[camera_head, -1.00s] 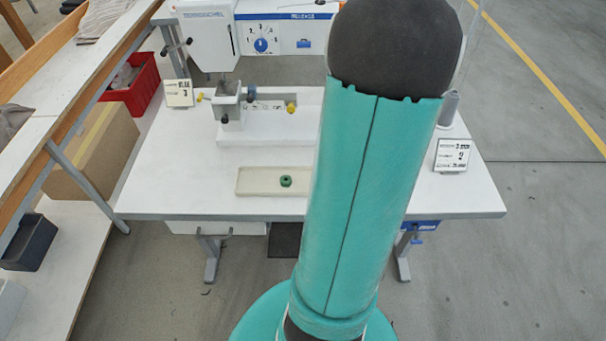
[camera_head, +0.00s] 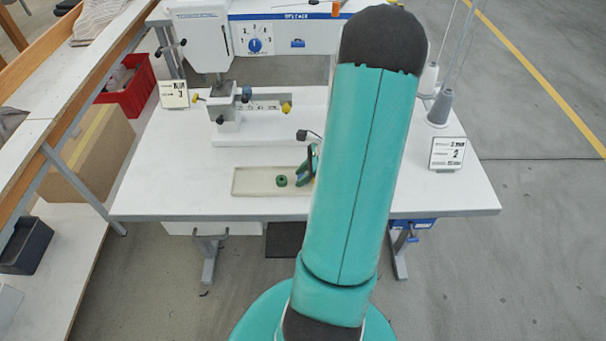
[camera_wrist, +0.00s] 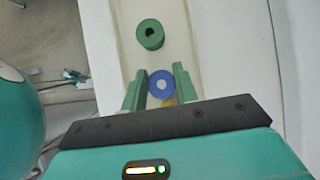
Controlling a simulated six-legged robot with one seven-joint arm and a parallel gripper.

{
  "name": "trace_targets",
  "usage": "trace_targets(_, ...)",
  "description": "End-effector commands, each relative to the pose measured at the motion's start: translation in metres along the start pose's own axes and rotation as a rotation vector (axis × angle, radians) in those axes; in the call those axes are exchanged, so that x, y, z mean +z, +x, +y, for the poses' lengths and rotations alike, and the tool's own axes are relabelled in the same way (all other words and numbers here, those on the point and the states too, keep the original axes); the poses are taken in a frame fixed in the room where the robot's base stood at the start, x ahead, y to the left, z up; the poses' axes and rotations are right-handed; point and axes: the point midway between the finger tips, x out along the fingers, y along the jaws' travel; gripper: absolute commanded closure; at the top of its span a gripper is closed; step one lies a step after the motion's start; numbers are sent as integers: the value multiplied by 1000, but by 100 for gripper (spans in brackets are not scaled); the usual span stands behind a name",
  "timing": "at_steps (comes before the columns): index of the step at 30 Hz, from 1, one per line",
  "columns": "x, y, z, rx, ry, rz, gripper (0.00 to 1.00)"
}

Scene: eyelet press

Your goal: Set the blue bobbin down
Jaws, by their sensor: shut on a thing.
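The blue bobbin (camera_wrist: 161,84) shows in the wrist view between the two green fingers of my gripper (camera_wrist: 160,88), which is shut on it. The cream tray (camera_head: 243,183) lies near the table's front edge, and my gripper is at its right part. A green bobbin (camera_head: 282,181) sits in the tray, left of my gripper (camera_head: 308,168); it also shows in the wrist view (camera_wrist: 150,34), beyond the blue one. My arm hides the tray's right end in the head view. I cannot tell whether the blue bobbin touches the tray floor.
The eyelet press (camera_head: 205,45) stands at the back left of the white table (camera_head: 170,188). A red bin (camera_head: 128,95) is on the left shelf. Bare table lies left of the tray.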

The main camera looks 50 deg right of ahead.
Motion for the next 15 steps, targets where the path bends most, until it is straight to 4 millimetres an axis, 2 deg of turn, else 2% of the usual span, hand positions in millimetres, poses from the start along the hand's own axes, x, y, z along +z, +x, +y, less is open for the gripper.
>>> trace_targets(5,-2,3,0,1,2,0,98)
trace_targets(6,-2,2,0,0,2,0,65)
trace_targets(9,-2,2,0,0,1,0,49)
trace_targets(15,-2,2,0,0,1,0,49)
